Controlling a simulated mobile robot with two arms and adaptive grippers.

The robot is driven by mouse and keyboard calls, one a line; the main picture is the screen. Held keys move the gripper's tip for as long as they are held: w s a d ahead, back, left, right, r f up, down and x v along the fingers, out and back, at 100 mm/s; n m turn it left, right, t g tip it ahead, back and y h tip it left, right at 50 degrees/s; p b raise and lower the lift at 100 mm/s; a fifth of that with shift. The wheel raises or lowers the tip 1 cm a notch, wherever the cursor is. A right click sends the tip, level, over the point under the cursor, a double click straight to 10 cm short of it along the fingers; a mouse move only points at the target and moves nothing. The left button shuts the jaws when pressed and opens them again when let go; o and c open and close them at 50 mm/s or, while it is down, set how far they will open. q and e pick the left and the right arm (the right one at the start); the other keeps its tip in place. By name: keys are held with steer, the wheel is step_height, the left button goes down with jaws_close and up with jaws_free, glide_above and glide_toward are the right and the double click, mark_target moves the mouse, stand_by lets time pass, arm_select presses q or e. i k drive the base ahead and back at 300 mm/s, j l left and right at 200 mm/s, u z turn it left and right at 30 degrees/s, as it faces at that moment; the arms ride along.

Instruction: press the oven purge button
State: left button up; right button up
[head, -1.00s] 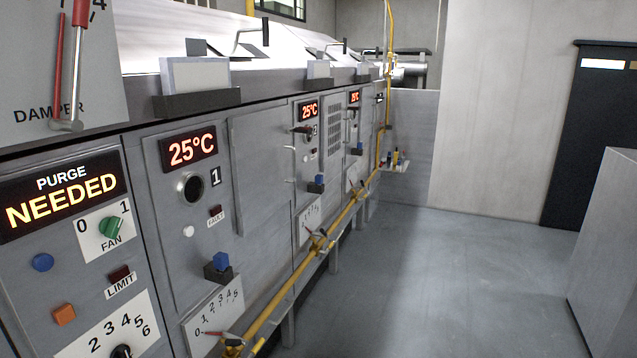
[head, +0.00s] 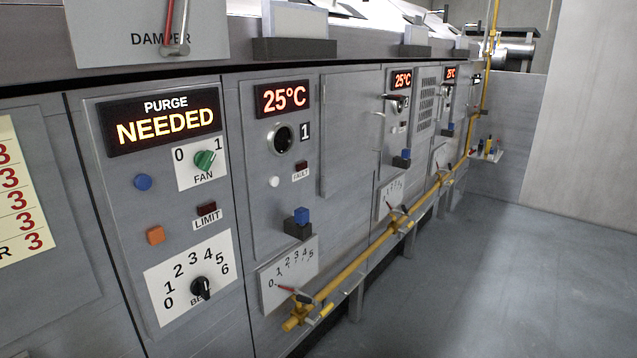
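The oven's control panel (head: 122,223) is on the left in the head view. Its display (head: 166,118) reads "PURGE NEEDED" in lit letters. A green fan knob (head: 205,160) sits between 0 and 1, turned toward 1. A dark red limit lamp (head: 207,209) looks unlit. A black belt knob (head: 201,287) is on a 0 to 6 dial. Neither gripper shows.
To the right, a burner panel reads 25°C (head: 284,98), with a blue-topped block (head: 302,216) jutting out. A yellow gas pipe (head: 362,262) with valve handles runs along the oven's lower front. A damper plate (head: 140,40) is above. The grey floor (head: 470,290) at right is clear.

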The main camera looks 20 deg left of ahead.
mark_target(142, 182)
steer(key=u, duration=1.2)
